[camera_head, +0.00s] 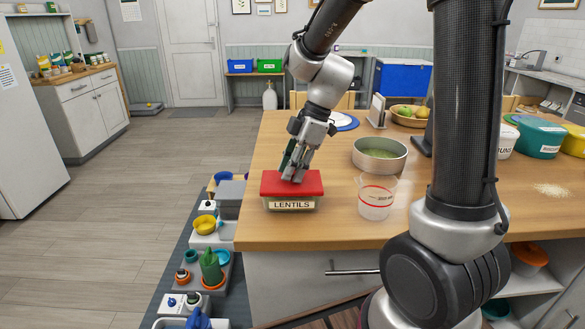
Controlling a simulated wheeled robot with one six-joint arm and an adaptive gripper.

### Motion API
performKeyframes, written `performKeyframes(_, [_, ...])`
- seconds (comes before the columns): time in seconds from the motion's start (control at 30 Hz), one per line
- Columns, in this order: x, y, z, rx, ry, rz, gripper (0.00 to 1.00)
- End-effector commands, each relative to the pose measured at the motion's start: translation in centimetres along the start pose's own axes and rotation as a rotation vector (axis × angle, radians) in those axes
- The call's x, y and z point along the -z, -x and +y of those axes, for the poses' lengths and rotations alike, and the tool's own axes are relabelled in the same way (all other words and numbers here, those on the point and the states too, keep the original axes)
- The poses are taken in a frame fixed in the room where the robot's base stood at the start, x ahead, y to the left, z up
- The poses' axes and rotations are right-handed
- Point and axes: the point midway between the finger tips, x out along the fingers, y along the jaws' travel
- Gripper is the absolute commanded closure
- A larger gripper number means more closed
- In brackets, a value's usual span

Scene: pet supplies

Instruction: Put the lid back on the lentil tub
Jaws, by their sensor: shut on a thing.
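The lentil tub (275,204) is a clear, low box with a "LENTILS" label. It stands on the wooden table near its left front corner. The red lid (302,186) lies over the top of the tub and looks level. I cannot tell whether it is pressed fully down. My gripper (294,177) points down from above and is shut on the lid at about its middle. The fingertips hide the part of the lid that they grip.
A clear measuring cup (376,198) with a red band stands close right of the tub. A round metal tin (380,154) is behind it. The table's left edge is close to the tub. Bins and bowls stand on the floor at left. Labelled tubs (537,137) stand at right.

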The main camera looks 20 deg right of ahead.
Motion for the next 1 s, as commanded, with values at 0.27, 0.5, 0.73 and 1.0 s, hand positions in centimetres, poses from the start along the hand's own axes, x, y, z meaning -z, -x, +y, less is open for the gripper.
performKeyframes(0.27, [0.0, 0.01, 0.01, 0.0, 0.0, 0.0, 0.61])
performKeyframes(0.5, [0.0, 0.01, 0.0, 0.0, 0.0, 0.0, 0.5])
performKeyframes(0.73, [0.0, 0.0, 0.0, 0.0, 0.0, 0.0, 0.29])
performKeyframes(1.0, [0.03, 0.06, 0.01, 0.0, 0.0, 0.0, 0.29])
